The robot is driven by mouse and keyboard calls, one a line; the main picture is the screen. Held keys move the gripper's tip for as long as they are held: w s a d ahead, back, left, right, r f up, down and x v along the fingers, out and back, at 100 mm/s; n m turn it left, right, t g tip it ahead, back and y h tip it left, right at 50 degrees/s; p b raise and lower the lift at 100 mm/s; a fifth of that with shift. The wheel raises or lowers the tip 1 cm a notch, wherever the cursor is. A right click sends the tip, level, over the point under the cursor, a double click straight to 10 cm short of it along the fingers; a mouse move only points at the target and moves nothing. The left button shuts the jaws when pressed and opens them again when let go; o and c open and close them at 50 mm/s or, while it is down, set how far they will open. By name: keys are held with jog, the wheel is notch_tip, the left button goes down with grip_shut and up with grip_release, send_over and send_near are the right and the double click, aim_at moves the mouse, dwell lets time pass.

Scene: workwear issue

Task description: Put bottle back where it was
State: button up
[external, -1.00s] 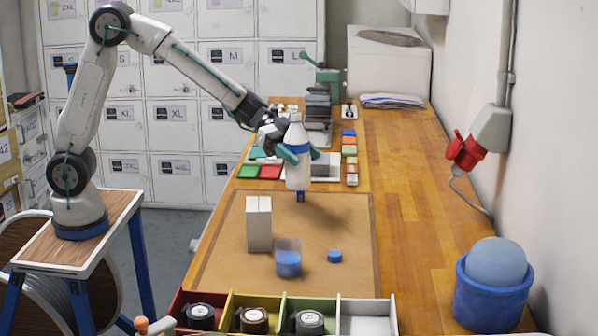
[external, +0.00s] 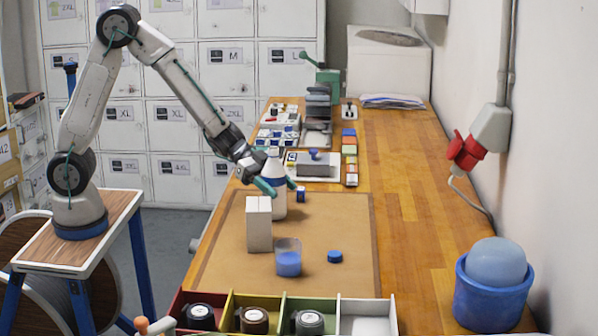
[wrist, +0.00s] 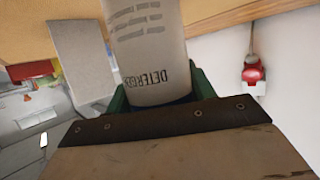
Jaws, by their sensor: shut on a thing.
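The white detergent bottle (external: 279,206) is upright between the green fingers of my gripper (external: 278,187), which is shut on it. It stands over the far part of the brown mat (external: 340,218), behind a white box (external: 259,230) that hides part of its lower left side. I cannot tell whether its base touches the mat. In the wrist view the bottle (wrist: 150,50) shows dark lettering, with a green finger on each side of it. A clear cup with blue liquid (external: 288,262) and a blue cap (external: 335,256) are on the mat nearer the camera.
Red, yellow, green and white bins (external: 366,318) line the near edge; several hold dark rolls. A blue bucket with a pale ball (external: 493,300) is at right. Trays and small coloured blocks (external: 349,150) lie beyond the mat. The mat's right side is clear.

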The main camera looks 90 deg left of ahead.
jog(key=shift+f, duration=0.3)
jog(key=shift+f, duration=0.1)
jog(key=o, duration=1.2)
